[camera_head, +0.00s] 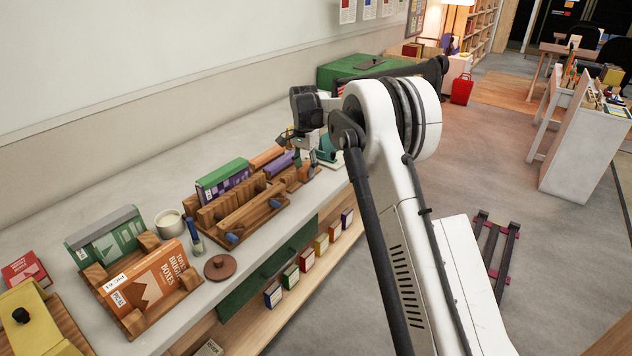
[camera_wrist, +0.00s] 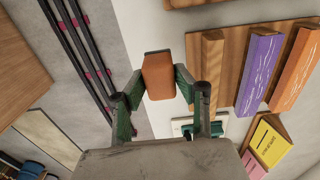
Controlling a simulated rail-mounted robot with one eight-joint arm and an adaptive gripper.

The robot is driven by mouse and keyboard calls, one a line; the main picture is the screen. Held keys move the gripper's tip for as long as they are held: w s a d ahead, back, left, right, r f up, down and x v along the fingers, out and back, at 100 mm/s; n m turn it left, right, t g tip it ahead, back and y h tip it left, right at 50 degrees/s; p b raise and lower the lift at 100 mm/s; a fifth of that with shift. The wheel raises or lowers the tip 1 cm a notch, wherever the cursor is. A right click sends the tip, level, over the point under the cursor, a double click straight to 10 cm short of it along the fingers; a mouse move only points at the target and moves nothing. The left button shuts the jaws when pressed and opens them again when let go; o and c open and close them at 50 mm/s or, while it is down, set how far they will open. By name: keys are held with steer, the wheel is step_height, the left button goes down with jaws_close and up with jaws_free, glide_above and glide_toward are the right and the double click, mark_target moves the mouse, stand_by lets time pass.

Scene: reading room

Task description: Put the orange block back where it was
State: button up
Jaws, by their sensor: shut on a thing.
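The orange block (camera_wrist: 158,75) shows in the wrist view as a plain, brownish-orange piece. My gripper (camera_wrist: 158,88) is shut on it, with a green-padded finger on each side. A wooden rack (camera_head: 245,212) with slots stands on the counter nearby.
A green and purple box (camera_head: 222,180) stands at the rack's back. A teal object (camera_head: 327,150) is close to my gripper. A white cup (camera_head: 169,223), a brown lid (camera_head: 220,267) and a holder with an orange box (camera_head: 150,285) are nearer. Small boxes (camera_head: 290,277) line the shelf below.

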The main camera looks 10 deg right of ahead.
steer(key=w+d+f, duration=0.2)
steer(key=d, duration=0.1)
steer(key=shift+d+f, duration=0.25)
steer(key=shift+d, duration=0.05)
steer(key=shift+f, duration=2)
steer(key=shift+w+f, duration=0.1)
steer(key=shift+f, duration=0.05)
steer(key=o, duration=1.1)
